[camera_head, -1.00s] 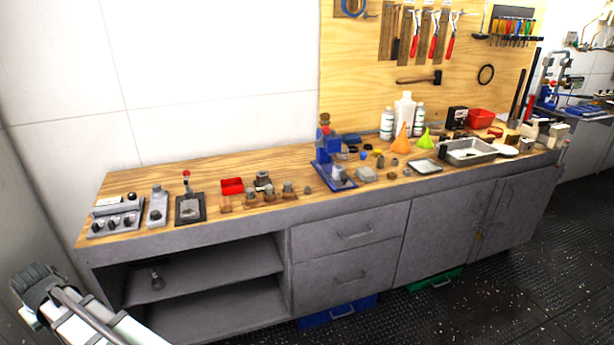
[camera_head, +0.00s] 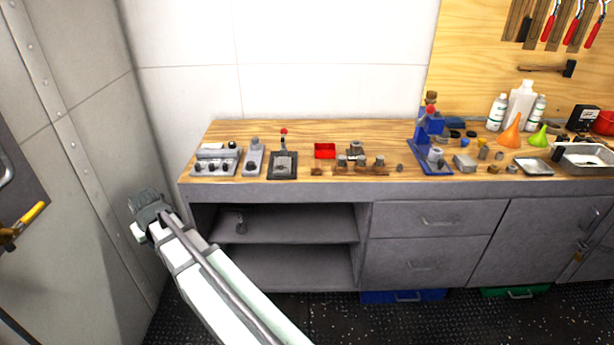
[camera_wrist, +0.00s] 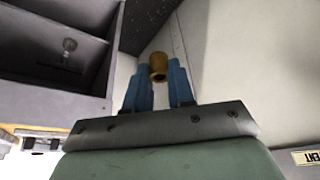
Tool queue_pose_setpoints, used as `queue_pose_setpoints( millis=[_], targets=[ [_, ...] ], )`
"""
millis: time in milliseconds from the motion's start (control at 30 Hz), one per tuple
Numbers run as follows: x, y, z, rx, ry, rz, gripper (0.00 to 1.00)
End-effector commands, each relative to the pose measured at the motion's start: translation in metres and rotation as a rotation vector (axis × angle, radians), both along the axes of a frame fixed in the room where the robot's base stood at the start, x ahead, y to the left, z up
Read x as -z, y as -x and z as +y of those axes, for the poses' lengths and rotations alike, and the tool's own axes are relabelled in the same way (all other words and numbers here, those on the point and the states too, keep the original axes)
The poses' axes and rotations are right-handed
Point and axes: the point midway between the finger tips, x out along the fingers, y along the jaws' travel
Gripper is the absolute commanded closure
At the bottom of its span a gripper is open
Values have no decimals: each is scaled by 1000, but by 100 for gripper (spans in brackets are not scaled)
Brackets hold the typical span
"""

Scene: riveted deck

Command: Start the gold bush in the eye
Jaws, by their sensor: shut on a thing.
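The gold bush (camera_wrist: 158,67) is a short brass-coloured cylinder in the wrist view. My gripper (camera_wrist: 159,78), with its two blue fingers, is shut on it, and the bush stands out at the fingertips. In the head view the end of my arm is at the lower left, off the bench's left end; the fingers and bush cannot be made out there. A blue press (camera_head: 430,143) stands on the bench with a grey round part at its base. I cannot tell which part is the eye.
The wooden bench top (camera_head: 310,133) carries grey fixtures (camera_head: 215,160), a red-knobbed lever device (camera_head: 283,163), a red tray (camera_head: 325,151) and small metal parts. Open shelves (camera_head: 290,225) lie below. A riveted wall is at left. The air above the bench is clear.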

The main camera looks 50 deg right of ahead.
Motion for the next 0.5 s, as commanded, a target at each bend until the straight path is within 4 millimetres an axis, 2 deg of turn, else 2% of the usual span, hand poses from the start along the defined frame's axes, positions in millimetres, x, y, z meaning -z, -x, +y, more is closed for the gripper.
queue_pose_setpoints(
  millis=[167, 267, 367, 500],
  targets=[
    [-2, 3, -4, 5, 0, -1, 100],
    [-6, 11, -15, 23, 0, -1, 100],
    [-13, 25, -36, 55, 0, -1, 100],
    [-24, 43, -76, 117, 0, -2, 100]
  ],
)
